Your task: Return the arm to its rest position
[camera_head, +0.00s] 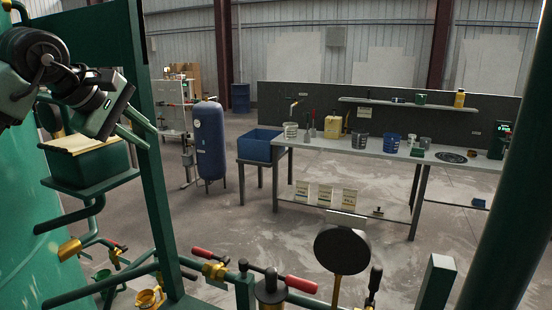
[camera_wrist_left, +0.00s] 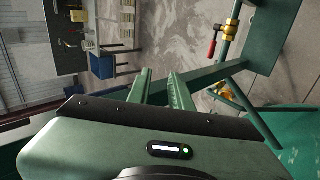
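My left arm comes in at the upper left of the head view. Its gripper (camera_head: 138,128) is in front of a green post, above and right of a green bin (camera_head: 95,168) with a cream-coloured top. In the left wrist view the two green fingers (camera_wrist_left: 160,75) stand apart with bare floor showing between them, and nothing is held. My right gripper is in neither view.
The green post (camera_head: 160,200) and pipes with red-handled valves (camera_head: 215,262) stand close by. A dark round disc (camera_head: 341,249) is at the front. Farther off are a blue tank (camera_head: 209,140), a blue bin (camera_head: 258,146) and a workbench (camera_head: 340,147). Open floor lies between.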

